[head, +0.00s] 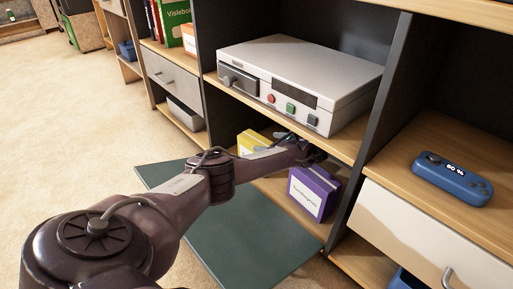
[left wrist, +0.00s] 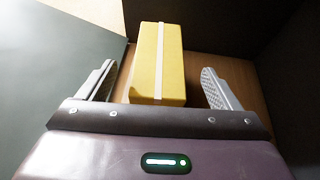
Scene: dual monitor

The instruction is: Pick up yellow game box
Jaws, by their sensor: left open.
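The yellow game box (head: 252,140) stands on the lower shelf of the cabinet in the head view, partly hidden behind my left arm. In the left wrist view the yellow box (left wrist: 158,65) has a white stripe down it and lies between my gripper's two fingers. My left gripper (left wrist: 163,85) is open, with a finger on each side of the box and a gap on both sides. In the head view my left gripper is inside the lower compartment, mostly hidden. My right gripper is not in view.
A purple box (head: 314,193) stands on the same shelf, right of the yellow one. The dark green door (head: 240,240) is folded down in front. A grey console (head: 300,80) sits on the shelf above. A blue handheld device (head: 452,177) lies at right.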

